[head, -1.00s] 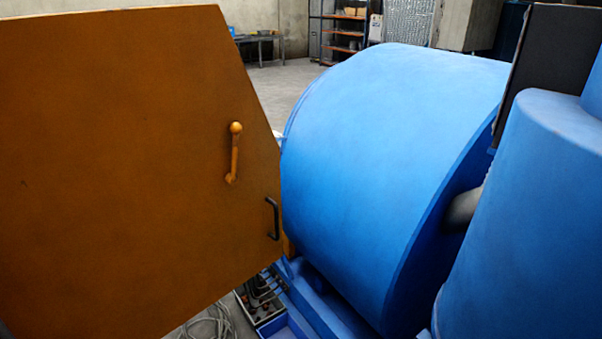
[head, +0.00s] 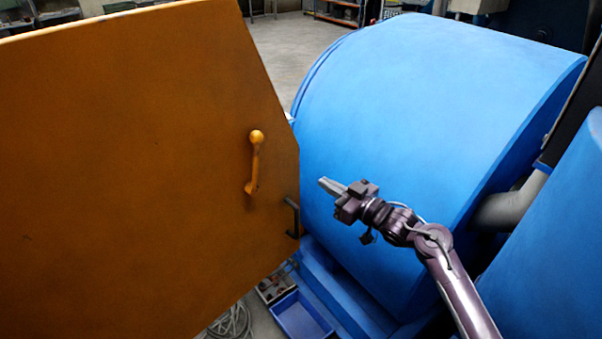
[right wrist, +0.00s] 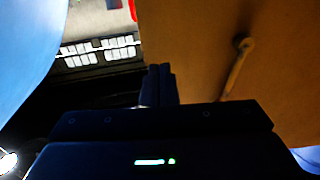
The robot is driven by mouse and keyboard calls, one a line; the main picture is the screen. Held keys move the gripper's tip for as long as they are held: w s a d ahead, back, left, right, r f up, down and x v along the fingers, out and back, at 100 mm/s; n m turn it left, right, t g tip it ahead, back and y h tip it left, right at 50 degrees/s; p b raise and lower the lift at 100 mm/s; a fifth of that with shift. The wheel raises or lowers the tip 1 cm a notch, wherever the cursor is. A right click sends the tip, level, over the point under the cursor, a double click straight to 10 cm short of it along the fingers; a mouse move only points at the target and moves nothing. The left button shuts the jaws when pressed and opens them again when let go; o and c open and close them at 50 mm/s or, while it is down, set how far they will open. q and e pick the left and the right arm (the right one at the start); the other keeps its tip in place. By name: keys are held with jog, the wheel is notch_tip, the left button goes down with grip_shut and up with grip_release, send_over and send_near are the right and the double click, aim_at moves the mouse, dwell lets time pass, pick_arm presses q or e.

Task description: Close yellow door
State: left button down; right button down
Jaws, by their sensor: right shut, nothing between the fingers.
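The yellow door (head: 120,170) is a large orange-yellow panel that fills the left of the head view. It stands open, with its right edge in front of the blue drum (head: 410,130). It carries a yellow lever handle (head: 254,162) and a dark grab handle (head: 292,217) near that edge. My right gripper (head: 328,186) is shut and empty, just right of the door's edge and in front of the drum. In the right wrist view, the shut fingers (right wrist: 158,84) show beside the door (right wrist: 200,50) and its lever handle (right wrist: 237,66). My left gripper is not in view.
A blue tray (head: 301,317) and a coiled cable (head: 232,322) lie low, below the door's edge. A grey pipe (head: 508,203) joins the drum at the right. Open floor (head: 290,45) and shelving (head: 338,12) are behind.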

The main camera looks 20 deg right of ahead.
aim_at(291, 163)
jog(key=b+x, duration=0.1)
jog(key=x, duration=0.1)
jog(key=b+x, duration=0.1)
jog(key=x, duration=0.2)
jog(key=b+x, duration=0.1)
jog(key=x, duration=0.2)
jog(key=shift+w+f+b, duration=0.25)
jog(key=shift+f+b, duration=0.05)
jog(key=shift+b, duration=0.1)
jog(key=shift+x, duration=0.75)
jog(key=shift+r, duration=0.1)
jog(key=shift+r+b, duration=0.1)
jog(key=shift+b, duration=0.2)
